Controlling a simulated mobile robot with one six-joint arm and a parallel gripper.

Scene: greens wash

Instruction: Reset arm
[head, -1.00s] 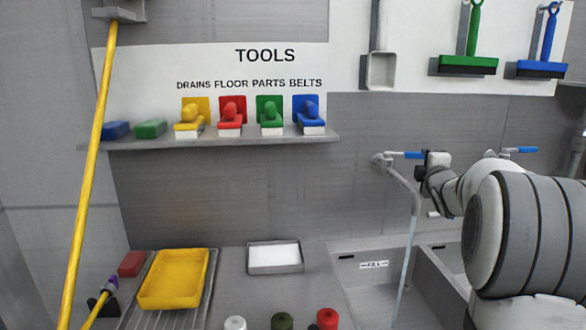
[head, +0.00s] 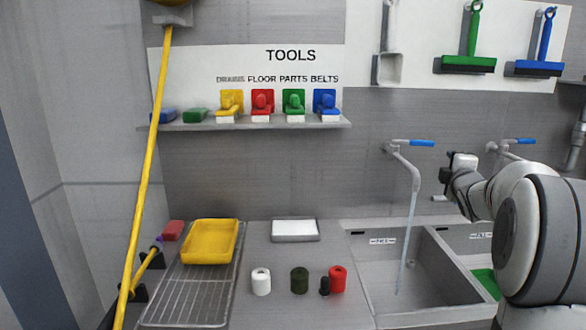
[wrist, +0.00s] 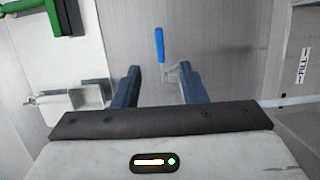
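My gripper (head: 458,167) is at the right in the head view, apart from and to the right of the left tap. In the wrist view my gripper (wrist: 160,72) has its two dark blue fingers spread with nothing held between them. The left tap's blue lever (head: 421,143) points right, and it also shows upright beyond the fingers in the wrist view (wrist: 160,45). A stream of water (head: 408,232) runs from the left spout. My arm covers part of the right side.
The left sink (head: 375,275) lies under the spout. A yellow tray (head: 210,243) sits on a wire rack (head: 190,290). White, dark green and red cylinders stand on the counter. Brushes sit on the tool shelf (head: 250,125). A yellow pole (head: 145,180) leans at left.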

